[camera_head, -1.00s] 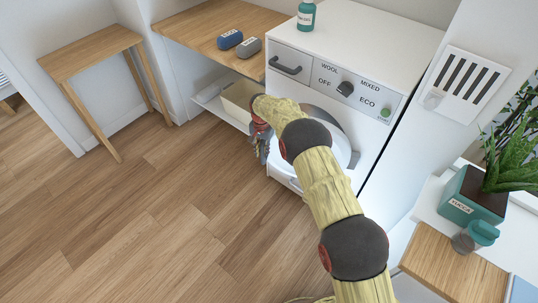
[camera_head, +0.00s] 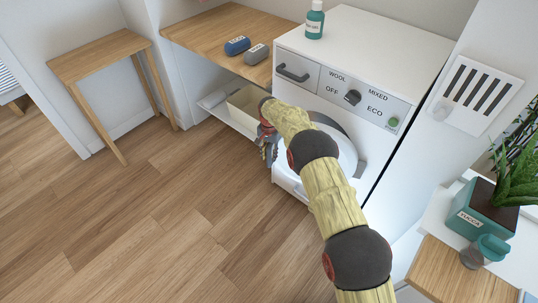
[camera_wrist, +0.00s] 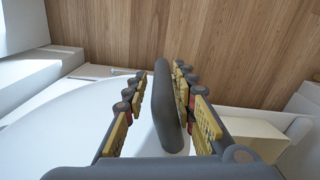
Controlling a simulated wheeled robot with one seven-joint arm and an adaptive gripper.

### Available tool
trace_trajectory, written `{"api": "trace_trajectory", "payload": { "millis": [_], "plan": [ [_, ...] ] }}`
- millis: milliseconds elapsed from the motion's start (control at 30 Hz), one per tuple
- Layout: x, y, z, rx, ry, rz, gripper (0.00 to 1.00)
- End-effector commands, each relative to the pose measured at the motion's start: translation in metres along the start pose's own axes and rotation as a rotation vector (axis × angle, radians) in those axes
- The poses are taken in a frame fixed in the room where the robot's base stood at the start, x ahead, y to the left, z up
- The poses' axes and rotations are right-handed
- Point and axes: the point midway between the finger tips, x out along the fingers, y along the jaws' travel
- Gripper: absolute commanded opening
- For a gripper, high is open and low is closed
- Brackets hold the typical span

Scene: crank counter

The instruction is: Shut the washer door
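The white washer (camera_head: 385,45) stands at the back centre in the head view. Its round white door (camera_head: 345,150) stands ajar, with a dark gap behind its upper edge; my arm covers much of it. My gripper (camera_head: 268,150) is at the door's left side. In the wrist view, the white door (camera_wrist: 75,125) fills the lower left. A dark grey bar (camera_wrist: 167,105), apparently the door handle, stands between the fingers of my gripper (camera_wrist: 160,75). The fingers are apart, with a visible gap on the left of the bar; the right finger is close to it or touching.
A yucca pot (camera_head: 480,215) is at right. Floor in front is clear.

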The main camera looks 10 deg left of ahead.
Motion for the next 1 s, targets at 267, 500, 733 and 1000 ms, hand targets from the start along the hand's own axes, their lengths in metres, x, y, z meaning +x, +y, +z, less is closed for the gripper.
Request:
{"api": "trace_trajectory", "payload": {
  "millis": [267,500,733,1000],
  "plan": [
    [0.000,-0.001,0.001,-0.002,0.000,0.000,0.36],
    [-0.004,-0.002,0.001,-0.003,0.001,-0.002,0.36],
    [-0.035,-0.002,0.000,-0.003,0.003,-0.003,0.36],
    [-0.089,-0.001,0.000,-0.002,0.002,-0.002,0.36]
  ]
}}
